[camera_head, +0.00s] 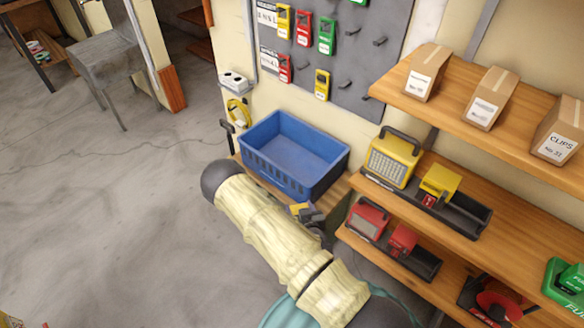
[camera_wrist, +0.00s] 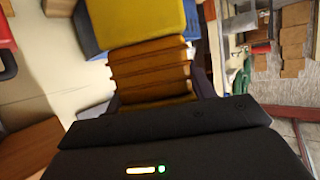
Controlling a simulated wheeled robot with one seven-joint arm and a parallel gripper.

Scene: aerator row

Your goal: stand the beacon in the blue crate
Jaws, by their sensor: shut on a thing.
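The blue crate (camera_head: 293,155) stands open on a wooden surface against the wall, and its visible floor is empty. A strip of blue beside the held thing in the wrist view (camera_wrist: 86,35) looks like its wall. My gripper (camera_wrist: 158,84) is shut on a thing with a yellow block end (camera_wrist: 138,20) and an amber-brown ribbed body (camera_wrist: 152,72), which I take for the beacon. In the head view a small yellow part of the beacon (camera_head: 299,208) shows just in front of the crate's near right side. My arm hides much of the gripper there.
Wooden shelves on the right hold a yellow lamp (camera_head: 391,158), black trays with yellow and red items (camera_head: 470,217), and cardboard boxes (camera_head: 427,73). A pegboard (camera_head: 345,50) with coloured tags hangs behind the crate. Open floor (camera_head: 110,200) lies to the left.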

